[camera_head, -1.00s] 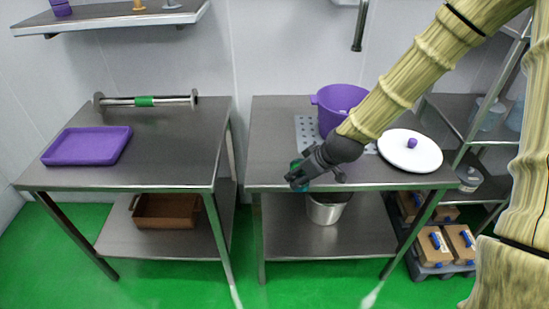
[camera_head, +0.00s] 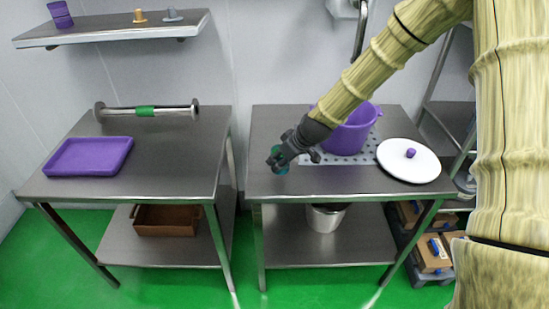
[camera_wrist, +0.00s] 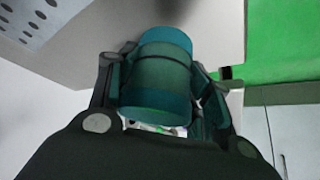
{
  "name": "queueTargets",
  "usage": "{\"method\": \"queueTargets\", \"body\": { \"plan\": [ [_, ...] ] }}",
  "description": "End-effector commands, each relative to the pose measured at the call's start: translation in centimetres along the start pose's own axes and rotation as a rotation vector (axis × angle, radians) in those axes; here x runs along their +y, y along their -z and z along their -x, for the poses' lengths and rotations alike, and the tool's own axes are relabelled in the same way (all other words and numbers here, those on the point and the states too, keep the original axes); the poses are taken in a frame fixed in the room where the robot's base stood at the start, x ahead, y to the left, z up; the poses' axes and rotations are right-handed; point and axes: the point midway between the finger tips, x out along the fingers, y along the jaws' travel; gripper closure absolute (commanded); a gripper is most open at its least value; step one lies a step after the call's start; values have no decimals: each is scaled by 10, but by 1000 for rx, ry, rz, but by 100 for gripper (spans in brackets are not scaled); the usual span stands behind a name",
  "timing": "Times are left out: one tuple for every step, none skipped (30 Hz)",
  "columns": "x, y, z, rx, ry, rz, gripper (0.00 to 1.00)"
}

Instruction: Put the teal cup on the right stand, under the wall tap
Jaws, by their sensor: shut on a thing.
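The teal cup (camera_wrist: 162,78) is between the fingers of my gripper (camera_wrist: 160,92) in the wrist view, and the gripper is shut on it. In the head view my gripper (camera_head: 281,158) is over the left part of the right steel table (camera_head: 350,184), with a little of the teal cup (camera_head: 280,168) showing below the fingers. I cannot tell whether the cup touches the table. A wall tap pipe (camera_head: 361,32) hangs down at the top, behind my arm. A perforated plate (camera_head: 374,152) lies under a purple pot (camera_head: 352,132).
A white lid (camera_head: 408,162) with a purple knob lies at the table's right. On the left table are a purple tray (camera_head: 88,157) and a steel roller (camera_head: 148,111) with a green band. The right table's front left is clear. A wall shelf (camera_head: 112,29) is at upper left.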

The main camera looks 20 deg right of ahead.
Motion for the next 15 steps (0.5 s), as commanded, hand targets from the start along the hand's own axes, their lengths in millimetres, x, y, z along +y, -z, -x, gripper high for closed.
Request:
{"method": "queueTargets", "body": {
  "plan": [
    [2,8,-4,-1,0,0,85],
    [3,11,-7,-1,1,0,85],
    [4,15,-10,-1,1,0,85],
    [5,18,-12,-1,1,1,85],
    [5,19,-14,-1,2,1,85],
    [6,22,-16,-1,1,0,85],
    [7,23,-17,0,1,0,85],
    [7,24,-17,0,1,0,85],
    [7,25,-18,0,1,0,85],
    [8,26,-19,0,1,0,85],
    [8,27,-20,0,1,0,85],
    [9,30,-23,-1,1,0,85],
    [10,31,-25,-1,1,0,85],
    [10,28,-27,-1,2,-1,85],
    [9,26,-30,-2,3,-2,85]
  ]
}}
